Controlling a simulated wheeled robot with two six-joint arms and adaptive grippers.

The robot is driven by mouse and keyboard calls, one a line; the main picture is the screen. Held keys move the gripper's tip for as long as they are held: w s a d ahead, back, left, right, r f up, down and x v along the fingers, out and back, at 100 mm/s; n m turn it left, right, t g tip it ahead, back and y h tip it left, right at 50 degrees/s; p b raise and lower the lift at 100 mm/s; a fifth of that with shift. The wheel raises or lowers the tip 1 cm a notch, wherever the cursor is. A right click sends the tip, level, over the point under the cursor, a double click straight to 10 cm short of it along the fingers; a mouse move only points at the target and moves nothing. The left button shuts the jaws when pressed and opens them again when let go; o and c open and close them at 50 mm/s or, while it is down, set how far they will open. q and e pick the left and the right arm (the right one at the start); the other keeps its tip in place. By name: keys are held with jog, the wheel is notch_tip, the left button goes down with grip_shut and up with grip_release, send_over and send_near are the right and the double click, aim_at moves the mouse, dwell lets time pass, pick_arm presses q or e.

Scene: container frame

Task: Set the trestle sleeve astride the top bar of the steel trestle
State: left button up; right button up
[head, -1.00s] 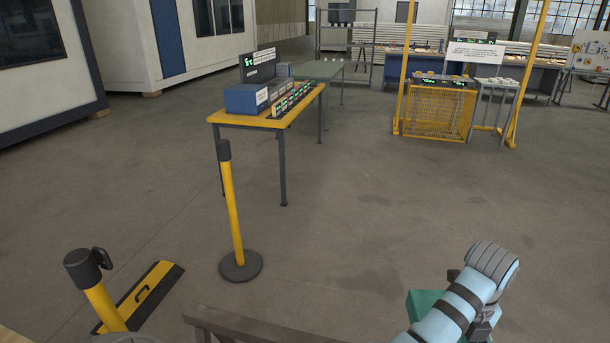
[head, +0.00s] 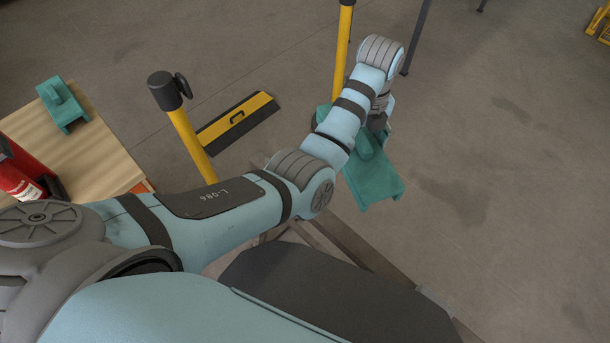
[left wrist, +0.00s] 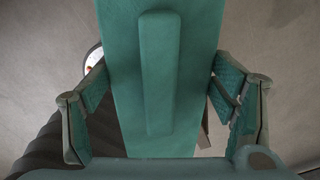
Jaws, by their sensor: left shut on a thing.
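My left gripper (head: 378,122) is shut on a teal trestle sleeve (head: 374,180), which hangs tilted in the air at the right of my arm in the head view. In the left wrist view the sleeve (left wrist: 190,110) fills the middle, with a long raised rib, between the two fingers of the gripper (left wrist: 160,85). The steel trestle's brown-grey top bar (head: 352,243) runs diagonally below the held sleeve. My left arm hides part of the trestle, and the gap between sleeve and bar is unclear. My right gripper is out of view.
A second teal sleeve (head: 63,103) stands on a wooden table (head: 95,150) at left, near a red fire extinguisher (head: 22,178). Two yellow posts (head: 190,142) (head: 343,50) and a yellow-black ramp (head: 240,120) stand beyond. The floor at right is clear.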

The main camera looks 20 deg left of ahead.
pick_arm(q)
notch_tip(320, 180, down, 9)
jog(key=a+n+b, duration=0.2)
jog(key=b, duration=0.1)
jog(key=n+b, duration=0.3)
jog(key=b, duration=0.3)
send_over(325, 217)
jog(key=shift+f, duration=9.9)
jog(key=shift+f+b, duration=1.45)
jog(key=shift+f, duration=0.7)
